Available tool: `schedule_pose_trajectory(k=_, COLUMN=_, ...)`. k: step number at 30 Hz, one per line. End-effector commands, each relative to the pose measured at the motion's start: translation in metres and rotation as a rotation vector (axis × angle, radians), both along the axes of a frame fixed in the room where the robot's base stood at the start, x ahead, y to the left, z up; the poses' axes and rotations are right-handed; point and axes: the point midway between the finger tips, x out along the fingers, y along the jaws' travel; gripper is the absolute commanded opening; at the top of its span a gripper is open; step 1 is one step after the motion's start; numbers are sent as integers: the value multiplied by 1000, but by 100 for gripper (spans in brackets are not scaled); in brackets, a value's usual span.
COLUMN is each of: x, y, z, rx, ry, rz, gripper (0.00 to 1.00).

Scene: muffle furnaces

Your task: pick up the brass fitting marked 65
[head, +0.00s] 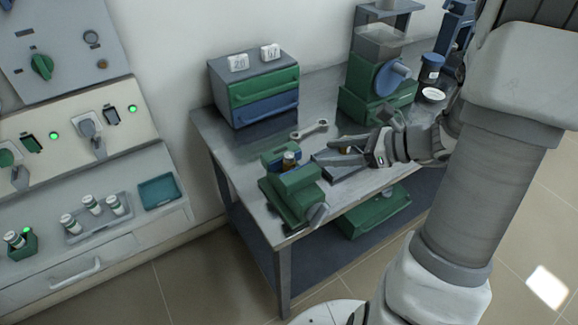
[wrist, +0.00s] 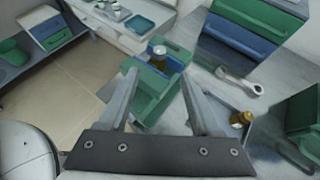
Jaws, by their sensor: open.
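One brass fitting (head: 289,158) stands upright in the green vise (head: 292,188) at the front left of the bench. In the wrist view this fitting (wrist: 159,55) has a pale top and shows ahead, between my fingertips in the picture. A second brass fitting (wrist: 240,118) is at the right in the wrist view, in a grey tray; in the head view it is partly hidden by my gripper. I cannot read a 65 on either one. My gripper (head: 333,153) is open, with nothing between its fingers (wrist: 160,82), above the bench to the right of the vise.
A wrench (head: 309,130) lies behind the vise. A drawer cabinet (head: 254,88) with two number tags stands at the back left. A green machine (head: 378,85) stands at the back right. A furnace console with several small jars (head: 93,205) is at left.

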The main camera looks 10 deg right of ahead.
Motion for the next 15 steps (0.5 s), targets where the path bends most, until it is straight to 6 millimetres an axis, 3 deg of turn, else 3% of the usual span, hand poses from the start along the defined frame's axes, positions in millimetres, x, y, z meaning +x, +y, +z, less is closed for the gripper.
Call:
schedule_pose_trajectory(k=3, x=12, y=17, z=-13, rx=1, ry=2, rz=4, gripper=65)
schedule_pose_trajectory(k=15, x=33, y=45, z=-31, rx=1, ry=1, rz=4, gripper=65)
